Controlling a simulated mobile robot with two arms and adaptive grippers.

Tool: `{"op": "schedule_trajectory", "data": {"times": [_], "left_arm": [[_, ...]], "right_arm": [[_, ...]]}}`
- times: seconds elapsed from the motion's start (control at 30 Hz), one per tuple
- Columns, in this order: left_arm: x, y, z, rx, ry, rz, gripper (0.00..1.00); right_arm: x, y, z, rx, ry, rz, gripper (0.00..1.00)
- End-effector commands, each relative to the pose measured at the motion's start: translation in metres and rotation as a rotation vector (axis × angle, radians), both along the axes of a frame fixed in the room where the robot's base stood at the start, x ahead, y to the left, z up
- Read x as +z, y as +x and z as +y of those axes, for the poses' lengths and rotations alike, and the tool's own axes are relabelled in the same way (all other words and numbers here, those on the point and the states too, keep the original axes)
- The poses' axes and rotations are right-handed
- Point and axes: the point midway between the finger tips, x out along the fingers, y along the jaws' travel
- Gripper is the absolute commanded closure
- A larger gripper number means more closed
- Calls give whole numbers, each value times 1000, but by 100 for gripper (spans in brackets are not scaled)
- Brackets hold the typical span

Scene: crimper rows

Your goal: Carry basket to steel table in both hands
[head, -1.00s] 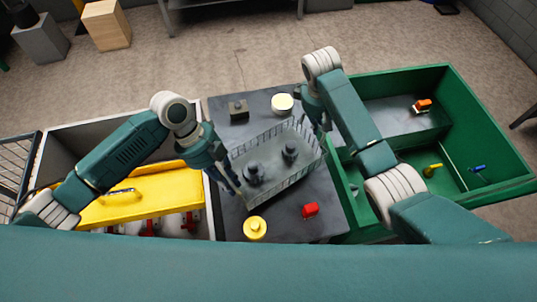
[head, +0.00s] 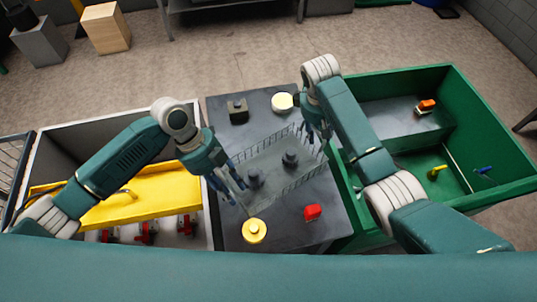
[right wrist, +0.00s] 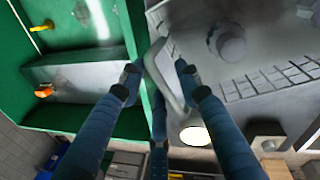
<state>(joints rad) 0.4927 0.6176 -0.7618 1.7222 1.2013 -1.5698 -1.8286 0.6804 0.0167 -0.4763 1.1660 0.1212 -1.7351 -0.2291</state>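The clear, wire-sided basket (head: 272,182) is over the dark grey tabletop (head: 282,230) between two bins and appears to rest on it. Two dark, knobbed weights (head: 255,178) (head: 290,158) are inside. My left gripper (head: 238,194) is at the basket's left end with its fingers spread. My right gripper (head: 318,137) is at the right end. In the right wrist view, its fingers (right wrist: 158,75) stand apart on either side of the basket's grey handle (right wrist: 162,78), with gaps showing. The left end's handle is hidden or too small to make out.
A green bin (head: 490,120) is at right, a grey bin (head: 70,150) with a yellow tray (head: 140,195) at left.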

Motion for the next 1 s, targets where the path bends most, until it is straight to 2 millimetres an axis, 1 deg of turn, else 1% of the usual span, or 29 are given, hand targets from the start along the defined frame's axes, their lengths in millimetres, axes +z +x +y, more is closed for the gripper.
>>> {"op": "schedule_trajectory", "data": {"times": [0.17,0.27,0.37,0.6,0.7,0.8,0.9,1.0], "left_arm": [[2,0,2,0,3,1,67],[11,3,7,2,4,-1,67],[28,7,13,1,4,-2,67],[75,17,32,2,3,-3,67],[90,20,38,1,1,-3,67],[101,22,43,0,2,-1,67],[107,23,45,0,1,-1,67],[109,23,46,0,1,0,67]], "right_arm": [[1,1,-2,-2,-2,-2,67],[1,1,-2,-2,-3,-3,67],[1,1,-2,-2,-3,-3,67],[1,1,-2,-3,-4,-3,67],[1,1,-3,-3,-4,-3,67],[1,1,-3,-3,-4,-3,67],[2,2,-2,-3,-3,-4,67],[10,2,-1,-2,-2,-7,67]]}}
